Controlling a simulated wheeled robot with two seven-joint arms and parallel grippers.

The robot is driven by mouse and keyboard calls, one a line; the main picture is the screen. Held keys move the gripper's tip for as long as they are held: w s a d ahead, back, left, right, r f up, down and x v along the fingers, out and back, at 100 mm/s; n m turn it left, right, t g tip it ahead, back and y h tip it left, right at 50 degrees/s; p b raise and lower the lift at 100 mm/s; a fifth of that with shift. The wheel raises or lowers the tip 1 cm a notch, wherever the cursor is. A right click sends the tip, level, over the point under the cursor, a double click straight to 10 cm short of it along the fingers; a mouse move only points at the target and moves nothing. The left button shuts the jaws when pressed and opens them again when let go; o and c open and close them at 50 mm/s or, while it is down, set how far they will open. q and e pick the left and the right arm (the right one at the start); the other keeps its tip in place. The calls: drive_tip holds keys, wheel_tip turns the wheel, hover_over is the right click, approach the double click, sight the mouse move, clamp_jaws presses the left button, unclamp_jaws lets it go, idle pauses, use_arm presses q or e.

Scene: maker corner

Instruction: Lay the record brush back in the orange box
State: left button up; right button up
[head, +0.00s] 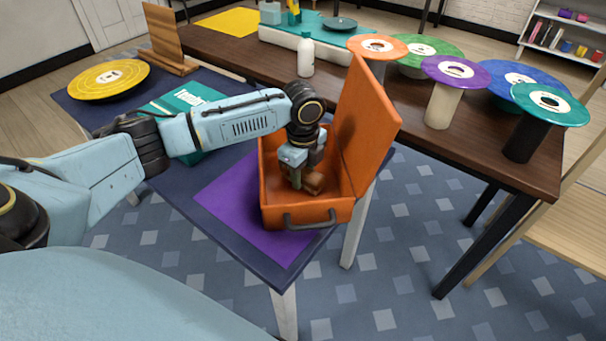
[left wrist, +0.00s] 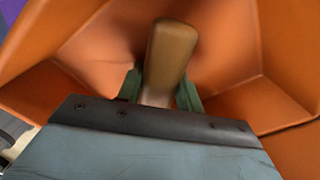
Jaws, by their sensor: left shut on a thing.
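The orange box (head: 297,215) stands open on the purple part of the dark table, its lid (head: 366,125) raised at the right. My left gripper (head: 301,180) reaches down inside the box and is shut on the record brush (head: 316,184), a brown wooden piece. In the left wrist view the brush (left wrist: 170,55) stands out between the green fingertips (left wrist: 160,90), with the orange box walls (left wrist: 270,105) around it. I cannot tell whether the brush touches the box floor. My right gripper is not in view.
A teal box (head: 185,103) and a yellow record (head: 108,79) lie left on the dark table. A white bottle (head: 306,55) and several coloured records on stands, one purple (head: 455,71), fill the brown table (head: 400,105) behind. The raised lid stands close to my left wrist.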

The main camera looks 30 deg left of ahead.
sight(303, 170)
use_arm(q)
drive_tip(key=shift+f, duration=0.1)
drive_tip(key=o, duration=1)
drive_tip(key=shift+c, duration=0.2)
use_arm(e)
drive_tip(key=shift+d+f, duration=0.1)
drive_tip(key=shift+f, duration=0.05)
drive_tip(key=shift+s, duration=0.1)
use_arm(q)
drive_tip(key=shift+r, duration=0.25)
wheel_tip(303, 170, up, 11)
drive_tip(key=p, duration=0.4)
drive_tip(key=shift+f, duration=0.15)
drive_tip(key=shift+r, duration=0.55)
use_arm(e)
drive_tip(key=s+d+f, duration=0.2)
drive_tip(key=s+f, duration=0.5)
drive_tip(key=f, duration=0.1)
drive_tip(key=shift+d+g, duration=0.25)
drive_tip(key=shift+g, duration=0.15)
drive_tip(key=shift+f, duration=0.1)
